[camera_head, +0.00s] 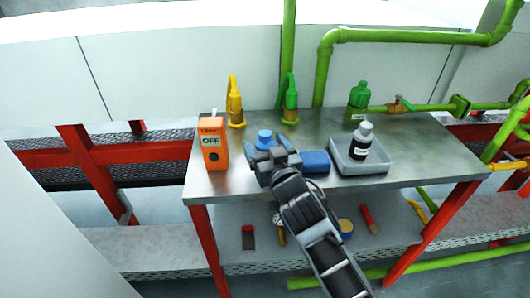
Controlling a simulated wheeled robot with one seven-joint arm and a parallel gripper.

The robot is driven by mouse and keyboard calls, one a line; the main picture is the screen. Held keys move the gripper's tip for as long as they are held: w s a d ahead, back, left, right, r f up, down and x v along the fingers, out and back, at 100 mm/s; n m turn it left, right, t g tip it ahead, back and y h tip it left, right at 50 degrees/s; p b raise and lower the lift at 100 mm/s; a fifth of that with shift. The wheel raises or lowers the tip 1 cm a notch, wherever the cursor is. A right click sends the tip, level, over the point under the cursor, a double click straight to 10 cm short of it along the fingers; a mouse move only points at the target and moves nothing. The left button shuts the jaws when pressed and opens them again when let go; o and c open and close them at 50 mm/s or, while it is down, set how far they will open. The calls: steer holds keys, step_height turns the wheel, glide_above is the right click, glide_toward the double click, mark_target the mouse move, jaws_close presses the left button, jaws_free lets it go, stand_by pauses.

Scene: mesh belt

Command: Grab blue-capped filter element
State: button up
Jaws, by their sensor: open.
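The filter element's blue cap (265,136) shows on the metal table, right of the orange box. Its lower part is mostly hidden behind my gripper. My gripper (267,150) is open, in front of the element in this view. I cannot tell whether the fingers are around it or apart from it.
Yellow (235,104) and green (290,100) fittings and a green bottle (359,94) stand behind.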

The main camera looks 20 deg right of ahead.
steer(key=shift+c, duration=0.5)
steer(key=c, duration=1)
steer(key=shift+r, duration=0.1)
